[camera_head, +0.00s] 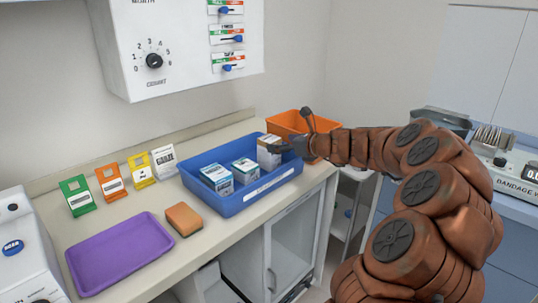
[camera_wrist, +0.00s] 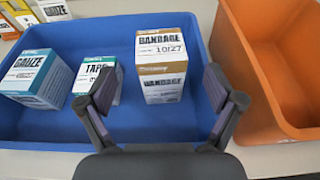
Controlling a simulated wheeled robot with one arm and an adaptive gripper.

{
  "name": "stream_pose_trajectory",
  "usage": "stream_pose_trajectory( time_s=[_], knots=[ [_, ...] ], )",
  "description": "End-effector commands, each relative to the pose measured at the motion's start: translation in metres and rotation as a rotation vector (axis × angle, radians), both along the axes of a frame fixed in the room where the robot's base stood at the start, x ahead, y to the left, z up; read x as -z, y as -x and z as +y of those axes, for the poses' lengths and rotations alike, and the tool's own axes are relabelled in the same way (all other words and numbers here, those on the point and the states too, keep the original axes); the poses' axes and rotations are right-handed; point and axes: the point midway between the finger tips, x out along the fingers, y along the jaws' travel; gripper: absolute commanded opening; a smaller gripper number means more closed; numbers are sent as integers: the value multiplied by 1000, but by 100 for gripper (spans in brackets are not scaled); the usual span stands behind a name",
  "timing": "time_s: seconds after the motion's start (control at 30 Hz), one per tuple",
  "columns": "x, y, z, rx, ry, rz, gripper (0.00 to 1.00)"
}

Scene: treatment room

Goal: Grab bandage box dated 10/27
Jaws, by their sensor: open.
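The bandage box (camera_wrist: 164,70) stands in the blue bin in the wrist view. It is white with tan bands, and its upper label reads BANDAGE 10/27. It also shows at the bin's right end in the head view (camera_head: 266,159), partly covered by my gripper. My gripper (camera_wrist: 163,92) is open and empty, its two fingers spread to the left and right of the box's near side in the picture. Whether a finger touches the box cannot be told. In the head view my gripper (camera_head: 281,149) is over the bin's right end.
The blue bin (camera_head: 235,205) also holds a tape box (camera_wrist: 100,78) and a gauze box (camera_wrist: 37,77). An orange bin (camera_wrist: 262,95) stands close on the right. A sponge (camera_head: 184,219), a purple tray (camera_head: 120,254) and several coloured card stands are left on the counter.

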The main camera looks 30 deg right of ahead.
Motion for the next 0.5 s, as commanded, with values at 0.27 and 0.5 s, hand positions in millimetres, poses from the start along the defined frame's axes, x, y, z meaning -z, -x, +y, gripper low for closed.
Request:
stream_pose_trajectory(
  time_s=[0.27,0.5],
  knots=[
    [8,-28,7,-3,1,2,92],
    [15,-52,12,-4,2,1,92]
  ],
)
